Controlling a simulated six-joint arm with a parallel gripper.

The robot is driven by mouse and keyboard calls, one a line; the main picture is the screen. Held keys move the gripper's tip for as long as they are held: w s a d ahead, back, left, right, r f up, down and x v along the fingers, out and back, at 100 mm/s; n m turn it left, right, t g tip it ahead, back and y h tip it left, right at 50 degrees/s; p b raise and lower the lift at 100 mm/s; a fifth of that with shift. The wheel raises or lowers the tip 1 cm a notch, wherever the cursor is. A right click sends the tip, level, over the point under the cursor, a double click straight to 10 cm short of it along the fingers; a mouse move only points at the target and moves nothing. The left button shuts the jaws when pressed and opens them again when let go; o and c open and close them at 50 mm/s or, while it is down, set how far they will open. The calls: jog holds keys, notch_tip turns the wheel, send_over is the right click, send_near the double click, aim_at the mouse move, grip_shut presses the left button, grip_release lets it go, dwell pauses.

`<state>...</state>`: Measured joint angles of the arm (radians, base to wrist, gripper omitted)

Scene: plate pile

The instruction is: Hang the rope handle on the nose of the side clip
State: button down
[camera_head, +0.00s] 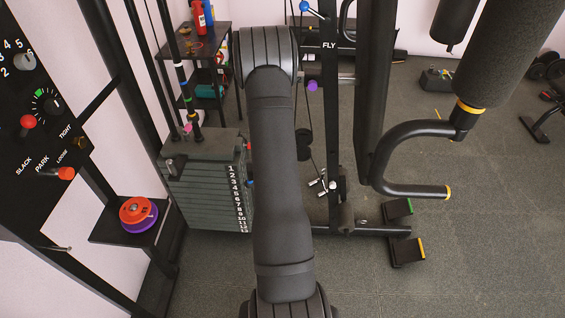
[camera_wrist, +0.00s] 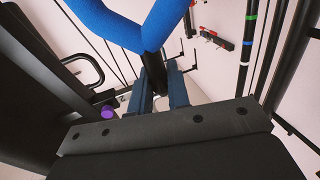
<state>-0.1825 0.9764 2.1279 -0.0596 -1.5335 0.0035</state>
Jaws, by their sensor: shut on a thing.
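In the wrist view, a blue rope handle (camera_wrist: 117,28) with two thick blue arms meets in a V at a short black stem. My gripper (camera_wrist: 160,88) is shut on it, its two blue-grey fingers on either side of the black stem. In the head view my own arm hides the gripper and the handle. I cannot make out the side clip or its nose for sure. A small red and black fitting (camera_wrist: 216,40) shows beyond the fingers in the wrist view, but I cannot tell what it is.
A weight stack (camera_head: 205,185) stands left of my arm. A black upright marked FLY (camera_head: 329,60) stands to the right, with a purple knob (camera_head: 312,86) beside it. A shelf (camera_head: 190,45) is at the back left. Open floor (camera_head: 500,220) lies at the right.

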jog(key=s+a+r+n+g+y, duration=0.35)
jog(key=s+a+r, duration=0.25)
jog(key=a+r, duration=0.5)
jog(key=s+a+r+n+g+y, duration=0.25)
jog(key=s+a+r+y, duration=0.25)
jog(key=a+r, duration=0.55)
jog(key=s+a+r+n+g+y, duration=0.25)
jog(key=s+r, duration=0.45)
jog(key=s, duration=0.6)
jog(key=s+a+r+n+g+y, duration=0.2)
jog(key=s+a+r+n+g, duration=0.15)
jog(key=s+r, duration=0.6)
jog(key=s+a+f, duration=0.2)
jog(key=a+f, duration=0.2)
jog(key=a, duration=0.6)
jog(key=shift+s+f, duration=0.25)
